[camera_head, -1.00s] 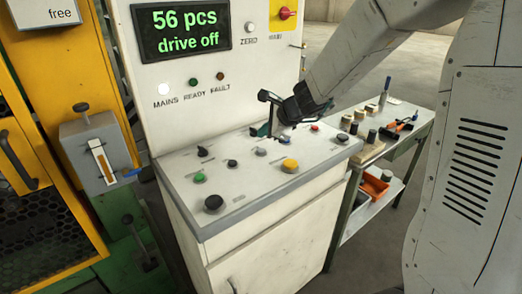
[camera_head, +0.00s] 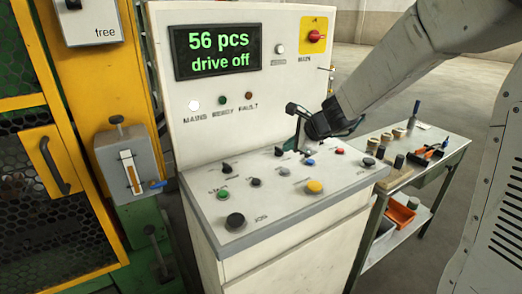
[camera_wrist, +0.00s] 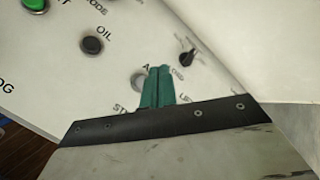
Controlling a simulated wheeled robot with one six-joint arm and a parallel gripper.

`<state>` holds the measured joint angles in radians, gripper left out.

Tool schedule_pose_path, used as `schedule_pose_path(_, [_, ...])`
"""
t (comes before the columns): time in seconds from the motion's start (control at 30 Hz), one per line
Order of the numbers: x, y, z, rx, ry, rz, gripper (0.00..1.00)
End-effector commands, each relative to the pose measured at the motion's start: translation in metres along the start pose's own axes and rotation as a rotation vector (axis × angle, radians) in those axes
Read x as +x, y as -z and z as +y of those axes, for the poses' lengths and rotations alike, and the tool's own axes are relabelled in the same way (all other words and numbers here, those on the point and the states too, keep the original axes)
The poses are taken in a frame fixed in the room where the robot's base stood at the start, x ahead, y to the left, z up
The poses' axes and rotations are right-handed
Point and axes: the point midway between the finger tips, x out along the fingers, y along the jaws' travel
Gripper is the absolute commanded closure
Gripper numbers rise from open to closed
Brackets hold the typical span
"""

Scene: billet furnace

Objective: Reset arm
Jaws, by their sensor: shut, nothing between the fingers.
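My gripper (camera_head: 291,149) is over the back of the control console's sloped panel (camera_head: 265,200), in front of the upright display cabinet. In the wrist view its green fingertips (camera_wrist: 157,88) are together with nothing between them, over the panel near a grey button (camera_wrist: 140,82) and a black selector knob (camera_wrist: 187,57). I cannot tell whether the tips touch the panel. My arm reaches in from the upper right.
The display (camera_head: 216,48) reads "56 pcs drive off". The panel carries several buttons, with a yellow one (camera_head: 314,187) at the front. A workbench (camera_head: 440,150) with tools stands at right. A yellow machine frame (camera_head: 80,90) stands at left. Open floor lies behind the bench.

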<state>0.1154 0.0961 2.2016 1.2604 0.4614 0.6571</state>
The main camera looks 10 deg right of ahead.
Motion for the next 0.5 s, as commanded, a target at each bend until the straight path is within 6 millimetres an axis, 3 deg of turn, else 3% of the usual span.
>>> schedule_pose_path(0.13, [0.000, -0.005, 0.008, -0.084, -0.036, -0.026, 1.00])
schedule_pose_path(0.27, [-0.008, -0.009, 0.048, -0.312, -0.170, -0.077, 1.00])
schedule_pose_path(0.37, [-0.035, -0.018, 0.086, -0.555, -0.285, -0.132, 1.00])
schedule_pose_path(0.5, [-0.086, -0.022, 0.137, -0.895, -0.443, -0.195, 1.00])
